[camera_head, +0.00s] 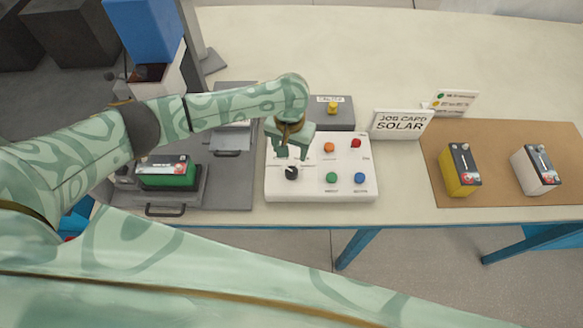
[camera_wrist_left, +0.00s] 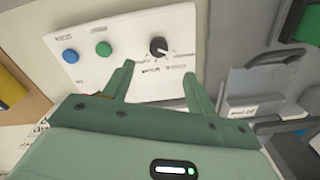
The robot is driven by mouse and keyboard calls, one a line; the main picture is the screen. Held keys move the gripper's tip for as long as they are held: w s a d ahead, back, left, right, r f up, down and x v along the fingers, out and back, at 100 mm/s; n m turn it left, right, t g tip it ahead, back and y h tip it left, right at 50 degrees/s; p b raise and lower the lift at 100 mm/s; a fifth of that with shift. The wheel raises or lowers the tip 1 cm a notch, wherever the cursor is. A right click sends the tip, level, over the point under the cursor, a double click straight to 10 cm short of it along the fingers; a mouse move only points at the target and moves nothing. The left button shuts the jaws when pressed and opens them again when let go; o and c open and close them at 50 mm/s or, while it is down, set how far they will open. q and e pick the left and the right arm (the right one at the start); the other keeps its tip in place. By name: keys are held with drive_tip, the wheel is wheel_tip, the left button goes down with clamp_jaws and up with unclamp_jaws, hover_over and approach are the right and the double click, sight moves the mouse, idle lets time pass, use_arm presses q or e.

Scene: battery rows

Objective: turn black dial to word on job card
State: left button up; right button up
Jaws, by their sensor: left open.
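The black dial (camera_head: 291,173) sits at the left of a white control panel (camera_head: 281,194), with small words around it too small to read. It also shows in the left wrist view (camera_wrist_left: 159,46), beyond my fingers. The job card (camera_head: 402,124) stands behind the panel's right side and reads "SOLAR". My left gripper (camera_head: 292,151) is open above the panel, just behind the dial in the head view. In the left wrist view its two fingers (camera_wrist_left: 158,82) are apart and empty, with the dial between their directions and not touched. My right gripper is not in view.
The panel has an orange button (camera_head: 329,147), a red one (camera_head: 355,143), a green one (camera_head: 331,177) and a blue one (camera_head: 360,178). A grey box with a yellow knob (camera_head: 333,106) stands behind. A green battery (camera_head: 168,173) is left; yellow (camera_head: 460,171) and white (camera_head: 536,169) batteries are right.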

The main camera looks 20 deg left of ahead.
use_arm(q)
drive_tip(key=b, duration=0.2)
hover_over(292, 171)
wheel_tip(292, 171, down, 6)
drive_tip(key=shift+s+a+r, duration=0.1)
drive_tip(key=shift+s, duration=0.05)
drive_tip(key=f, duration=0.1)
drive_tip(key=f+b, duration=0.1)
drive_tip(key=f, duration=0.3)
drive_tip(key=shift+w+b, duration=0.25)
drive_tip(key=shift+b, duration=0.15)
drive_tip(key=shift+s+f, duration=0.15)
drive_tip(key=shift+f, duration=0.55)
drive_tip(key=c, duration=1)
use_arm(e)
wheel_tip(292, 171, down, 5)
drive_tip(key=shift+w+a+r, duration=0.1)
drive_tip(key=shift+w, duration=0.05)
